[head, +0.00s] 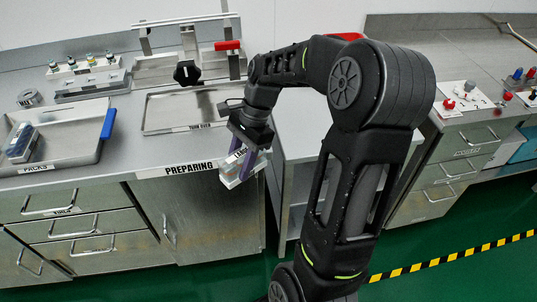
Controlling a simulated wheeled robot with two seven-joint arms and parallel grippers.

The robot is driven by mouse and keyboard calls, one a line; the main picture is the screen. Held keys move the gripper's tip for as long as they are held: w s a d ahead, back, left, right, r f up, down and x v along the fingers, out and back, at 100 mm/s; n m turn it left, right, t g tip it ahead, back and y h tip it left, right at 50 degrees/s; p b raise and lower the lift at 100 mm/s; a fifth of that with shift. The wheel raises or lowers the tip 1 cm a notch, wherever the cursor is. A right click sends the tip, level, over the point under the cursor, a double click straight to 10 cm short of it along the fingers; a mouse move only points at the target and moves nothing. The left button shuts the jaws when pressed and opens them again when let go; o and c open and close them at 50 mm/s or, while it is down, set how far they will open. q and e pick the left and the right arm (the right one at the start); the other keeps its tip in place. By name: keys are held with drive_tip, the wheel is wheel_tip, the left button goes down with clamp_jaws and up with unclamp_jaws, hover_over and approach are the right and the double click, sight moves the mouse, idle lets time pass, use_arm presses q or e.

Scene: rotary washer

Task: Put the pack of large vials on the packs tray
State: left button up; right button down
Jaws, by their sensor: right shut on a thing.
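My right gripper (242,160) is shut on a small pale pack of vials (231,180). It holds the pack in front of the counter's front edge, near the PREPARING label; the fingers hide part of the pack, so I cannot tell the vial size. The packs tray (84,152) is a metal tray with a PACKS label on its front, on the counter at the left. Another grey-blue pack (21,144) lies in its left part. My left gripper is not in view.
A flat metal tray (185,108) labelled for turning over lies behind my gripper. A blue object (108,123) stands on the packs tray's right edge. A rack with small vials (84,66) and a grey box (92,86) are behind it. Bare counter lies between the trays.

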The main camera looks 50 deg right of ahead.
drive_tip(key=w+a+f+n+g, duration=0.1)
drive_tip(key=w+a+n, duration=0.3)
drive_tip(key=a, duration=0.4)
drive_tip(key=w+a+f+n+g+h, duration=0.1)
drive_tip(key=w+a+f+n+g, duration=0.1)
drive_tip(key=w+a+n, duration=0.3)
drive_tip(key=a, duration=0.3)
drive_tip(key=shift+a+f, duration=0.25)
drive_tip(key=shift+f, duration=0.05)
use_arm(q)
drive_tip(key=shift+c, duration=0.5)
use_arm(e)
drive_tip(key=shift+w, duration=0.15)
